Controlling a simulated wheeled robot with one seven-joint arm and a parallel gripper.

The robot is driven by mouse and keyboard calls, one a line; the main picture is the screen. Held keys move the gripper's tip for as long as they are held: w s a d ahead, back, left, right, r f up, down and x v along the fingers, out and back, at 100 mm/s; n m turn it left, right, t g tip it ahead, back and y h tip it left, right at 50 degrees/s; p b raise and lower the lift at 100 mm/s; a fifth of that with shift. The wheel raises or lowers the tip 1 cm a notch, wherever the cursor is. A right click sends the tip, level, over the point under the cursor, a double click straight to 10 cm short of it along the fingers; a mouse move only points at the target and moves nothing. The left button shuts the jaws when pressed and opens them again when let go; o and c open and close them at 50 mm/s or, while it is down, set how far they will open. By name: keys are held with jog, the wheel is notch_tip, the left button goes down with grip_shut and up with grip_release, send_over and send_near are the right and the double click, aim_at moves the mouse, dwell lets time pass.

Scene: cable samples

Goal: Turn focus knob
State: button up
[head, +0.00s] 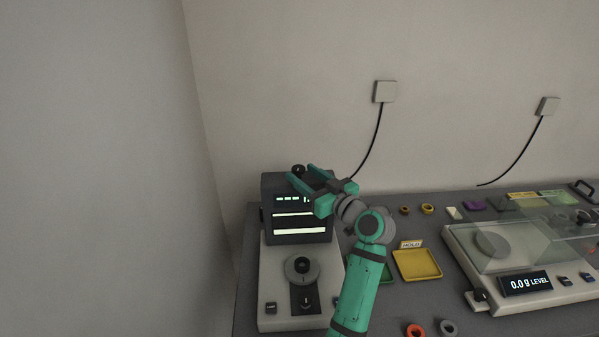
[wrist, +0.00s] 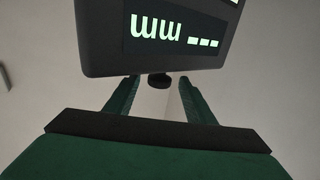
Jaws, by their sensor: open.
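A dark grey instrument head (head: 267,225) with lit displays stands at the back left of the bench; its lit panel also shows upside down in the wrist view (wrist: 100,38). A small round black knob (head: 298,169) sits at the top of it and also shows in the wrist view (wrist: 160,81). My gripper (head: 301,174) is open, with its two green fingers pointing at the knob. In the wrist view the knob appears between the fingertips (wrist: 158,84), with gaps on both sides. I cannot read a label on this knob.
The instrument's pale base (head: 268,285) carries another black dial (head: 302,265) and a slider (head: 306,299). A yellow tray (head: 418,265) marked HOLD and a balance (head: 520,295) reading 0.0 g stand to the right. Coloured rings lie around. The wall is close behind.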

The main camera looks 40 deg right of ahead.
aim_at(303, 171)
jog(key=s, duration=0.7)
jog(key=shift+s, duration=0.35)
jog(key=shift+d, duration=0.2)
jog(key=shift+c, duration=0.2)
dwell(0.8)
jog(key=shift+r, duration=0.55)
jog(key=shift+f, duration=0.1)
jog(key=w, duration=1.1)
jog(key=shift+a, duration=0.2)
jog(key=c, duration=1)
